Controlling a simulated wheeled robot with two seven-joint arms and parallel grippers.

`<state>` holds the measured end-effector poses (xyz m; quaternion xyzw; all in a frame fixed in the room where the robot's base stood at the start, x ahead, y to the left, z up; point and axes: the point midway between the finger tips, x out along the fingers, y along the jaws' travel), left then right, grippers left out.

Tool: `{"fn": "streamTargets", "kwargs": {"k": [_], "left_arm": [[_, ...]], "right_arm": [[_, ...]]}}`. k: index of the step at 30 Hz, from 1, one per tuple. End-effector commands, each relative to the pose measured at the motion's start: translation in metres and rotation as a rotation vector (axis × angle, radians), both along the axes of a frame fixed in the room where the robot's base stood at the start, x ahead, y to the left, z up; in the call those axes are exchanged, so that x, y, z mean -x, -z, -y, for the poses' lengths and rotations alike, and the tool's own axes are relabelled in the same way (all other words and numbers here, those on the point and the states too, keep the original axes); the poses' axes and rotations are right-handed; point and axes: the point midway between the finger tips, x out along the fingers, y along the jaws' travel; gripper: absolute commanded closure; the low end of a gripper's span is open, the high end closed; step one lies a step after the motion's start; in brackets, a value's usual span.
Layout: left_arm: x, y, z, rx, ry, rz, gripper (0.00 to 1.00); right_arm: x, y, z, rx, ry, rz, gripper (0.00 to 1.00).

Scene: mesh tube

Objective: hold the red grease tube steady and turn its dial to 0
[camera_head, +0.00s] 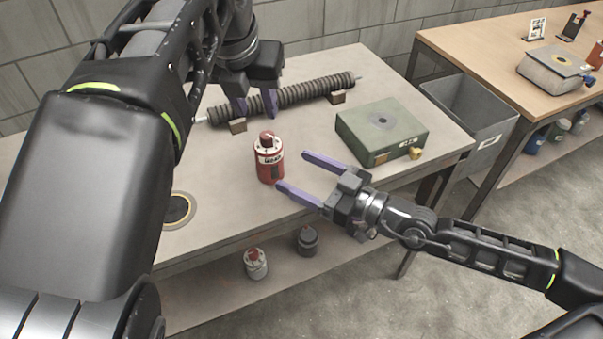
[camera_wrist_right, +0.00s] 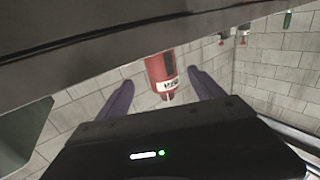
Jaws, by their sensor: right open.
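The red grease tube (camera_head: 269,170) stands upright on the near bench, with a white label band and a dark red dial (camera_head: 267,139) on top. The dial's setting is too small to read. My right gripper (camera_head: 292,172) is open just right of the tube, its purple fingers pointing at it and not around it. In the right wrist view the tube (camera_wrist_right: 161,70) appears upside down, in the gap between the fingers (camera_wrist_right: 160,88). My left gripper (camera_head: 257,110) is open and empty above and behind the tube, fingers pointing down, in front of the ribbed hose.
A dark ribbed hose (camera_head: 310,92) lies on blocks at the back of the bench. A green box (camera_head: 375,135) stands to the right. A ringed disc (camera_head: 178,210) lies at the left front. Two canisters (camera_head: 257,263) (camera_head: 307,240) sit on the lower shelf.

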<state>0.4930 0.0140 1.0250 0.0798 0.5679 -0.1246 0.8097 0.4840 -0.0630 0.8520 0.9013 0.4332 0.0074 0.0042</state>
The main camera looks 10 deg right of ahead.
Motion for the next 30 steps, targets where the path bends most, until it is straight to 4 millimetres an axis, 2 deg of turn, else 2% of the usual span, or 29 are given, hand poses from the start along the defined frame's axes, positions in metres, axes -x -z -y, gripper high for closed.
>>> {"fn": "streamTargets", "kwargs": {"k": [16,30], "left_arm": [[0.000,0.000,0.000,0.000,0.000,0.000,0.64],[0.000,0.000,0.000,0.000,0.000,0.000,0.64]], "right_arm": [[-0.003,0.004,-0.008,0.000,-0.011,-0.019,0.23],[-0.037,0.003,-0.052,-0.001,-0.010,-0.017,0.23]]}}
